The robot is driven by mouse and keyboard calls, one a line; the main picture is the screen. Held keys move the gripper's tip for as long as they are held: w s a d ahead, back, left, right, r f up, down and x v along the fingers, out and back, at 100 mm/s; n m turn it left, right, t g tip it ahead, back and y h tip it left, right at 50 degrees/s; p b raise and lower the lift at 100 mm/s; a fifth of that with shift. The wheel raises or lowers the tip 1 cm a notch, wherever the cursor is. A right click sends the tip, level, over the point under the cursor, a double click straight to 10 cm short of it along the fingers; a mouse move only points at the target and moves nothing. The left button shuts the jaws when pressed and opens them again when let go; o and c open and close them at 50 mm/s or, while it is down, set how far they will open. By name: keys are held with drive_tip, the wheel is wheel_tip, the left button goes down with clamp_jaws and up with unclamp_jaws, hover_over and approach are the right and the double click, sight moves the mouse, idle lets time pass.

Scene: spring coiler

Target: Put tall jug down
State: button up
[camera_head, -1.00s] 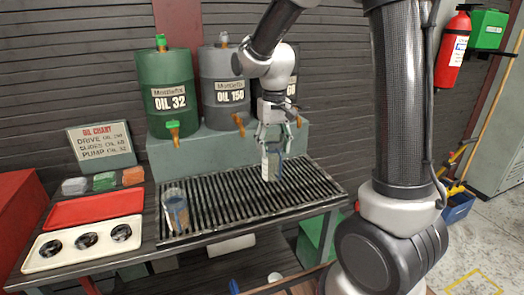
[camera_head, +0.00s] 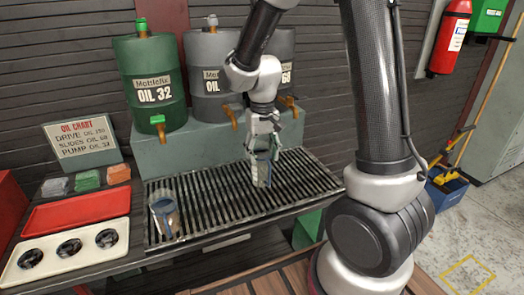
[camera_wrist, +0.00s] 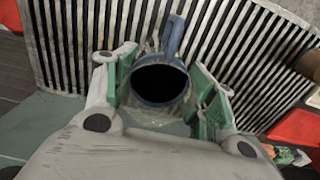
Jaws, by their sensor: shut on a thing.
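The tall jug (camera_head: 262,174) is pale with a dark blue part and stands upright over the back middle of the slatted drip grate (camera_head: 215,222). My gripper (camera_head: 262,152) is shut around its upper part. In the wrist view the jug's dark round mouth (camera_wrist: 160,83) and blue rim lie between the green-padded fingers, with the handle pointing to the grate's far side in that picture. Its base looks very close to the grate; I cannot tell whether it touches. A second, clear-and-blue jug (camera_head: 164,215) stands at the grate's left end.
Drums, including a green one (camera_head: 148,85) and a grey one (camera_head: 208,80), stand behind on a green-grey ledge, with taps above the grate. A red tray (camera_head: 80,210) and a cream tray with three dark holes (camera_head: 68,250) lie left. The grate between the jugs is clear.

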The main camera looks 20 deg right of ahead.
drive_tip(key=shift+f, duration=0.15)
drive_tip(key=o, duration=1.4)
